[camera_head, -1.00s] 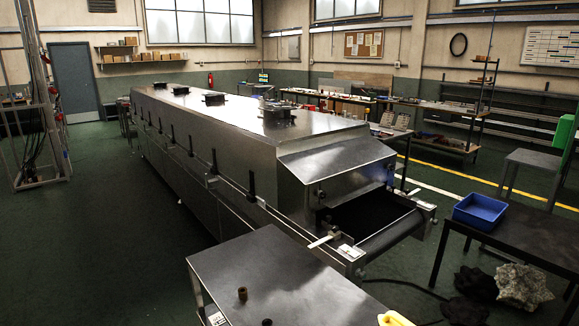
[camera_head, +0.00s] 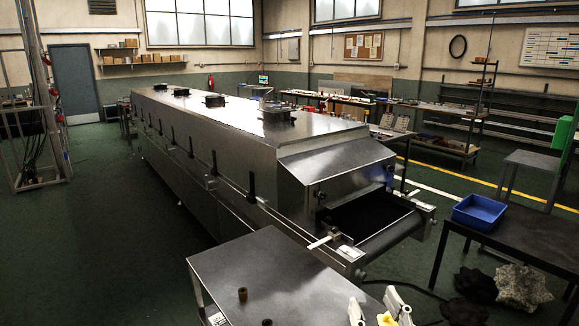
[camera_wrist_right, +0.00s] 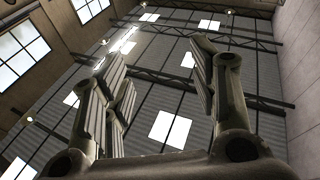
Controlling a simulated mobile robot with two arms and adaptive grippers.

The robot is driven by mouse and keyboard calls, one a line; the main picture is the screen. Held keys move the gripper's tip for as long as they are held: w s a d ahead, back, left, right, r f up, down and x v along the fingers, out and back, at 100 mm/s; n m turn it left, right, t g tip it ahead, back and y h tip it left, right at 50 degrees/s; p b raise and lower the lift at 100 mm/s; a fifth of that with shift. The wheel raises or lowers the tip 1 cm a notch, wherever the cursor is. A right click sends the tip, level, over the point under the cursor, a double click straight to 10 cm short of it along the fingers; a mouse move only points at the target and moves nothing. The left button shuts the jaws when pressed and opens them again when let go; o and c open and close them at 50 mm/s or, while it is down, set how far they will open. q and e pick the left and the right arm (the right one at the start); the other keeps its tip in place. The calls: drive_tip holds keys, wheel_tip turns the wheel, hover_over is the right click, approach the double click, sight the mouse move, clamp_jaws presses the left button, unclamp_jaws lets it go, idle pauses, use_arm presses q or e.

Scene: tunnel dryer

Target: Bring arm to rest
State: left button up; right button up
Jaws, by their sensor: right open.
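My right gripper (camera_head: 378,304) shows at the bottom edge of the head view, its pale fingers pointing up over the right side of the grey metal table (camera_head: 270,262). In the right wrist view the same gripper (camera_wrist_right: 165,85) has its fingers spread wide apart with nothing between them. That view looks up at the roof and windows. A yellow object (camera_head: 388,319) is partly hidden by the fingers in the head view; I cannot tell whether they touch. My left gripper is not in view.
A blue tray (camera_head: 479,211) sits on a dark table (camera_head: 535,236) at right. The floor at left is clear.

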drive_tip(key=s+d+f+m+g+h, duration=0.3)
drive_tip(key=s+d+f+g+h, duration=0.1)
drive_tip(key=f, duration=0.4)
drive_tip(key=s+d+f+m+g+h, duration=0.25)
drive_tip(key=s+d+f+g, duration=0.2)
drive_tip(key=f, duration=0.35)
drive_tip(key=s+a+f+n+g+y, duration=0.1)
drive_tip(key=s+a+f+n+g, duration=0.1)
drive_tip(key=s+f+g, duration=0.45)
drive_tip(key=s+a+f+n+g+y, duration=0.15)
drive_tip(key=s+f, duration=0.25)
drive_tip(key=s, duration=0.5)
wheel_tip(320, 180, down, 26)
drive_tip(key=s+g, duration=0.2)
drive_tip(key=s+d+f+h, duration=0.1)
drive_tip(key=s+d+f, duration=0.2)
drive_tip(key=s+f, duration=1.2)
drive_tip(key=shift+s+f+g, duration=0.25)
drive_tip(key=shift+s+g, duration=0.2)
drive_tip(key=shift+s, duration=0.35)
